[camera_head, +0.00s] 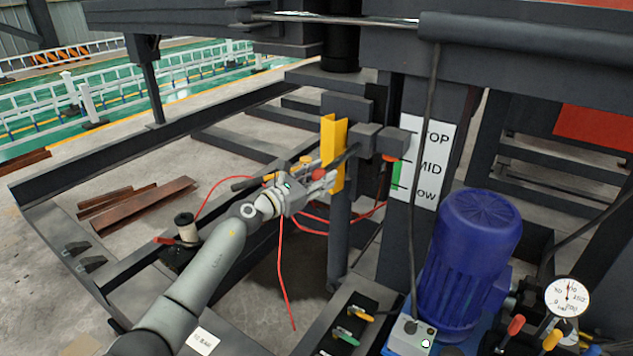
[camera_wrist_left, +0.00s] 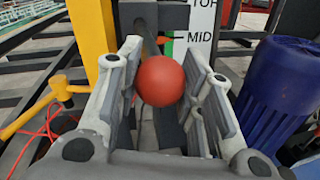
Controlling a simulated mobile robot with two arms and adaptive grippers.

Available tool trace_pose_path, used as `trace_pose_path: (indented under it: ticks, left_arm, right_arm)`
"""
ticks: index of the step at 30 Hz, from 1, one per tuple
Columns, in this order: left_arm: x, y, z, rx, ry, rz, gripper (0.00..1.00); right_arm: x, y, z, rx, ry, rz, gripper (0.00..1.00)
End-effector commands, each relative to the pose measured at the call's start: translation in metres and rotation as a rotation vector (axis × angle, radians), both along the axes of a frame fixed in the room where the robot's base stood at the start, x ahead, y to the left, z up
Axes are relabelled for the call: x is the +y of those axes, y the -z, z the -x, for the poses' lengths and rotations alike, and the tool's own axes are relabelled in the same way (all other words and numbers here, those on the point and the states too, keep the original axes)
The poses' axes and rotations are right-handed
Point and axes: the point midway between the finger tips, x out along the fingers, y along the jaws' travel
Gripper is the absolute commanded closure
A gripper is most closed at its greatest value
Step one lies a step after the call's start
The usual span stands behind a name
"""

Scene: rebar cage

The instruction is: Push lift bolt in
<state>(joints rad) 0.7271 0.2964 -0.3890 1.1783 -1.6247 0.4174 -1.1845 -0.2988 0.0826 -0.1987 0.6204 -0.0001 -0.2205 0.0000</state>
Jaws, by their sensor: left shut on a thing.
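A red ball knob (camera_wrist_left: 160,80) sits between the fingers of my left gripper (camera_wrist_left: 168,85) in the left wrist view; it appears to be the end of the lift bolt. A dark bar runs away behind it. In the head view my left gripper (camera_head: 318,180) is shut on the knob (camera_head: 318,174), close to the front of the yellow bracket (camera_head: 334,155). The bracket (camera_wrist_left: 92,30) stands left of the fingers in the wrist view. How deep the bolt sits is hidden. My right gripper is not in view.
A TOP/MID/LOW sign (camera_head: 425,160) is on the post behind. A blue motor (camera_head: 470,255) stands to the right. Red cables (camera_head: 283,280) hang below the gripper.

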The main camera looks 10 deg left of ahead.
Motion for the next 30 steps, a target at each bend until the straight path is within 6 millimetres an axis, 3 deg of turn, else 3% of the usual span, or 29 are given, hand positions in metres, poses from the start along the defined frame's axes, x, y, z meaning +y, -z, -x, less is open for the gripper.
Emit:
trace_pose_path:
  ticks: [4, 5, 9, 22, 30]
  left_arm:
    - [0.001, -0.004, -0.001, -0.006, -0.003, 0.0, 1.0]
    - [0.001, -0.004, -0.001, -0.007, -0.004, 0.001, 0.61]
    - [0.001, -0.004, -0.001, -0.006, -0.003, 0.0, 0.43]
    - [0.004, -0.002, 0.003, -0.004, -0.003, -0.002, 0.43]
    - [0.023, 0.0, 0.031, -0.004, -0.003, -0.006, 0.43]
  right_arm:
    - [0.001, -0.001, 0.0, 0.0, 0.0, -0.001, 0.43]
    - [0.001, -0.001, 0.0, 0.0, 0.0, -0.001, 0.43]
    - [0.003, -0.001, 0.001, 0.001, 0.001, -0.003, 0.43]
    - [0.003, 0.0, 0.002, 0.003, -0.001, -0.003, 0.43]
    - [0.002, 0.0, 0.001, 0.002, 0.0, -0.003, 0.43]
